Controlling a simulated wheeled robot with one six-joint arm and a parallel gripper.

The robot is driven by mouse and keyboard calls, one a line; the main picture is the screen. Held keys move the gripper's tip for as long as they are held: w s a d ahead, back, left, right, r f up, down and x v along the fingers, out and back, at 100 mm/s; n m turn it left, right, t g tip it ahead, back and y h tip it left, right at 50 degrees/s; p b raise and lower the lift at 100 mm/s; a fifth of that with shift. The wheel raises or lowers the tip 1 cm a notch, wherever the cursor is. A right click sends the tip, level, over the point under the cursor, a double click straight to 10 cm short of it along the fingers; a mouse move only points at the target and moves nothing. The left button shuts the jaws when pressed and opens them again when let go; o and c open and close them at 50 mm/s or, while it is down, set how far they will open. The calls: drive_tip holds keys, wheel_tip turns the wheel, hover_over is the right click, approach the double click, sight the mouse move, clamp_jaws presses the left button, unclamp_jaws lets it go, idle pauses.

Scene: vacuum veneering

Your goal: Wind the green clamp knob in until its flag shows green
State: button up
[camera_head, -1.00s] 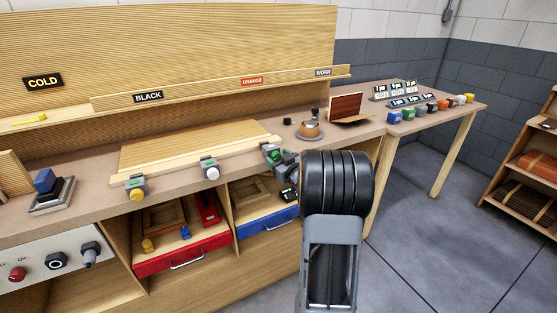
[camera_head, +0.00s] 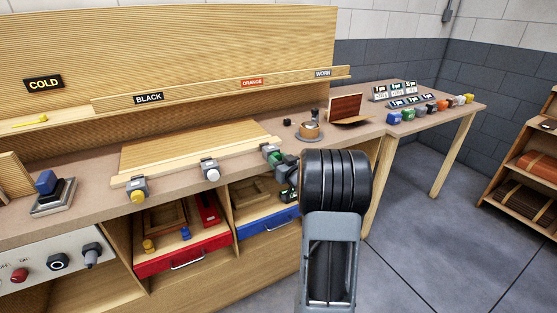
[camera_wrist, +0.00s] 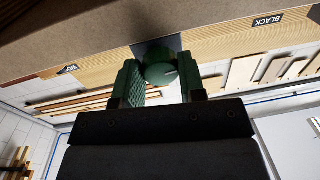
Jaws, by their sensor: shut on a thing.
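The green clamp knob (camera_wrist: 161,74) sits between my gripper's two dark green fingers in the wrist view. My gripper (camera_wrist: 158,64) is shut on it, one finger on each side. A grey clamp body (camera_wrist: 152,47) shows behind the knob. In the head view the green clamp (camera_head: 269,150) is at the bench's front edge, at the right end of the pale board (camera_head: 200,147). My arm and fingers partly cover it there, and the knob is hard to make out. A small green patch shows on top of the clamp, too small to read surely as its flag.
A white-knobbed clamp (camera_head: 209,166) and a yellow-knobbed clamp (camera_head: 137,189) stand to the left along the same edge. A red drawer (camera_head: 182,251) and a blue drawer (camera_head: 268,222) sit below. A copper-coloured pot (camera_head: 310,131) stands behind my arm.

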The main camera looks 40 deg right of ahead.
drive_tip(key=o, duration=0.9)
drive_tip(key=s, duration=0.9)
drive_tip(key=s+a, duration=0.1)
drive_tip(key=s, duration=0.3)
drive_tip(key=shift+s+f, duration=0.1)
drive_tip(key=shift+s, duration=0.25)
